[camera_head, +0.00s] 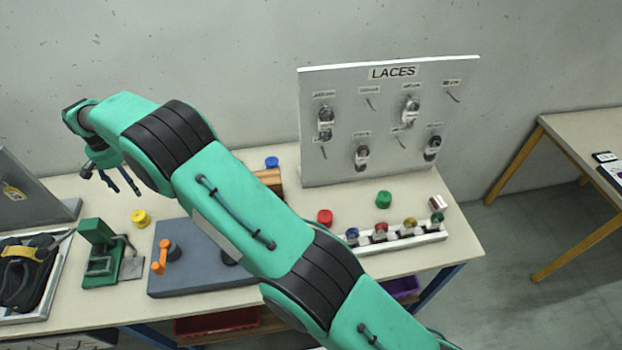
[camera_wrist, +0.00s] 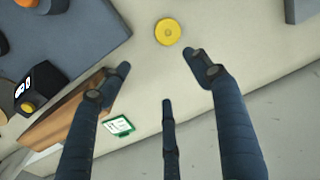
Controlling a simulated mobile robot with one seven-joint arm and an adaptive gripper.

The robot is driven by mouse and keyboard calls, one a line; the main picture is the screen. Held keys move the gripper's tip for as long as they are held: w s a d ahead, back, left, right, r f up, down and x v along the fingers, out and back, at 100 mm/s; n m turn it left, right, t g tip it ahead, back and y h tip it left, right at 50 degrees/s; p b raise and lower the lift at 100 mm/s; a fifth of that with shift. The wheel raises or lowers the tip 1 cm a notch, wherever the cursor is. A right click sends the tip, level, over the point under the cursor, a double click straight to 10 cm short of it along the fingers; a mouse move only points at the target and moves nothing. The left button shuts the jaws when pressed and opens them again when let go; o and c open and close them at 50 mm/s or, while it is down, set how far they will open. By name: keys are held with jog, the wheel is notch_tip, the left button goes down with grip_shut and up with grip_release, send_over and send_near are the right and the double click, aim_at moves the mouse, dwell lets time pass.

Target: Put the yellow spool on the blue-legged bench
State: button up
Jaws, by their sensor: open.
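A yellow spool (camera_head: 141,218) stands on the pale top of the blue-legged bench (camera_head: 455,245), between a green tool and a grey-blue mat. The spool also shows in the wrist view (camera_wrist: 168,32), just beyond the fingertips and clear of them. My gripper (camera_head: 115,187) is open and empty, above the back left of the bench. In the wrist view my gripper's dark fingers (camera_wrist: 158,62) are spread with bare bench top between them. One blue bench leg (camera_head: 437,289) shows at the right; my arm hides the middle of the bench.
A LACES board (camera_head: 390,120) stands at the back. A white rack (camera_head: 395,243) holds several small spools; red (camera_head: 325,216), green (camera_head: 383,199) and blue (camera_head: 272,162) ones stand loose. The green tool (camera_head: 100,250) and grey-blue mat (camera_head: 200,280) flank the yellow spool. A yellow-legged table (camera_head: 580,140) is far right.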

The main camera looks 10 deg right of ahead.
jog(key=d+r+t, duration=0.2)
jog(key=d+r, duration=2.6)
jog(key=d, duration=0.2)
jog(key=s+d+r+m+t+y, duration=0.1)
jog(key=s+d+r, duration=0.45)
jog(key=d, duration=0.35)
jog(key=s+d+r, duration=0.4)
jog(key=s+d, duration=0.2)
jog(key=d, duration=0.4)
jog(key=s+d+f, duration=0.2)
jog(key=s+d, duration=0.4)
jog(key=s, duration=0.4)
jog(key=s+d+f+t, duration=0.1)
jog(key=s+d, duration=0.6)
jog(key=s, duration=0.2)
jog(key=s+d+f+m+t+h, duration=0.1)
jog(key=s+d+f, duration=0.1)
jog(key=s+d, duration=0.4)
jog(key=s, duration=0.4)
jog(key=shift+s+d+f, duration=0.15)
jog(key=shift+s+f, duration=0.15)
jog(key=shift+s, duration=0.05)
jog(key=shift+f, duration=0.1)
